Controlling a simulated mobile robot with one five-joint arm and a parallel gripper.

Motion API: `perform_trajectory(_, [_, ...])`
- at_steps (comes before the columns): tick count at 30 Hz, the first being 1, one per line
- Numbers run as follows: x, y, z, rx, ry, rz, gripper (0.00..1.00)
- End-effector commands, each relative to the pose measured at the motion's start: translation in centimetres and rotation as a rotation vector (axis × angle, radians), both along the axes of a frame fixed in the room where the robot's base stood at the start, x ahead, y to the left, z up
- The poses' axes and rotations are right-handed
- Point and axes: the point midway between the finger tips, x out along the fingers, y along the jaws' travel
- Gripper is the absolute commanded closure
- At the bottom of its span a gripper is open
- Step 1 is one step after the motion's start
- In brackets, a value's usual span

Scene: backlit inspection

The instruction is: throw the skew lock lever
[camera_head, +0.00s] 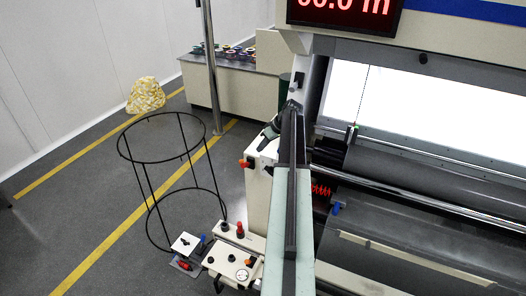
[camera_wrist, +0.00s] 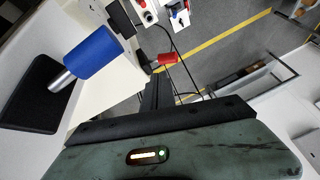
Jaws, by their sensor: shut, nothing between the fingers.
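No label marks the skew lock lever, so I cannot tell which control it is. A blue handle (camera_wrist: 92,50) on a short metal shaft is large at the upper left of the wrist view, beside a black panel. A red handle (camera_wrist: 167,58) is beyond the dark fingers. In the head view, an orange-red handle (camera_head: 245,163) sticks out from the pale machine end cabinet, and a blue one (camera_head: 336,209) is right of my arm. My gripper (camera_wrist: 157,80) is shut and empty, apart from the blue handle. In the head view my gripper (camera_head: 266,138) is above the cabinet.
A control panel (camera_head: 230,262) with knobs and a gauge stands at the lower left of the machine. A black wire hoop stand (camera_head: 162,138) is left of it. The rollers and lit screen (camera_head: 440,120) fill the right. Grey floor (camera_head: 80,180) is open at left.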

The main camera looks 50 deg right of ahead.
Motion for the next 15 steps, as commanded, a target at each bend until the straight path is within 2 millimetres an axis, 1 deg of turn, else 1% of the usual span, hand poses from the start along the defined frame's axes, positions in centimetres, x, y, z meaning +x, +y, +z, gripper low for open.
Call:
perform_trajectory(1, [0.6, 0.2, -2.1, 0.000, 0.000, 0.001, 1.00])
perform_trajectory(6, [2.3, 0.9, -5.1, -0.001, 0.001, 0.001, 1.00])
perform_trajectory(10, [3.2, 2.2, -6.4, -0.001, 0.001, 0.001, 1.00])
perform_trajectory(15, [3.9, 2.9, -7.2, 0.000, 0.000, -0.001, 1.00])
